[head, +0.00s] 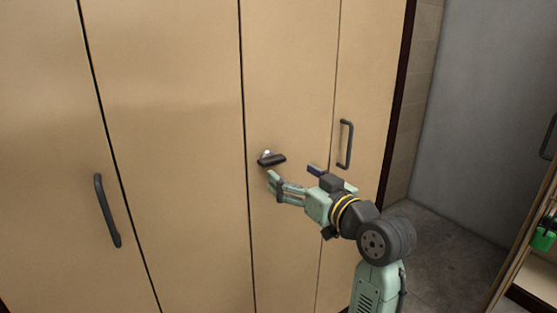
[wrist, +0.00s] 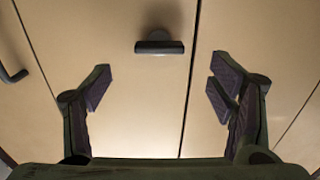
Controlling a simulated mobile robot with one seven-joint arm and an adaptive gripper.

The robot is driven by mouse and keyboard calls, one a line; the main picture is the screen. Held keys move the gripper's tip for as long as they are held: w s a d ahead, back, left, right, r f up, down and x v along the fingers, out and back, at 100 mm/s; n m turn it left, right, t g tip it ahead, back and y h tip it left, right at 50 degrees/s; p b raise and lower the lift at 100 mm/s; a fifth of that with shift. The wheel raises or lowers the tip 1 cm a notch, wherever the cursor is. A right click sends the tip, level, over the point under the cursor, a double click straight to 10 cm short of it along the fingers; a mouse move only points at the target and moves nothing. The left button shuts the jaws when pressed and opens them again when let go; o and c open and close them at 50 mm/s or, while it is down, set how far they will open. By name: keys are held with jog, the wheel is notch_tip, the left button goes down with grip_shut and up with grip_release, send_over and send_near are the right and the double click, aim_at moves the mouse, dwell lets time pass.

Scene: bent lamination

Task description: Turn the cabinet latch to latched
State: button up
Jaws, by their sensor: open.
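In the head view the bar lies close to level, tilted slightly. In the wrist view the latch (wrist: 159,47) is a dark horizontal bar above the middle, beyond the fingertips. My gripper (head: 293,172) is in front of the door, just below and right of the latch. In the wrist view my gripper (wrist: 160,85) has its fingers wide apart with nothing between them. I see no contact with the latch.
Tall tan cabinet doors (head: 185,120) fill the left and middle. Dark bar handles stand left of the latch (head: 107,210) and right of it (head: 346,144). A grey wall (head: 480,110) and open floor (head: 430,235) lie to the right. A green object (head: 543,239) is at the right edge.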

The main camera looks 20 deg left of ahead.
aim_at(275, 163)
jog(key=p+x, duration=0.2)
jog(key=x, duration=0.6)
jog(key=c, duration=1.1)
jog(key=shift+c, duration=0.2)
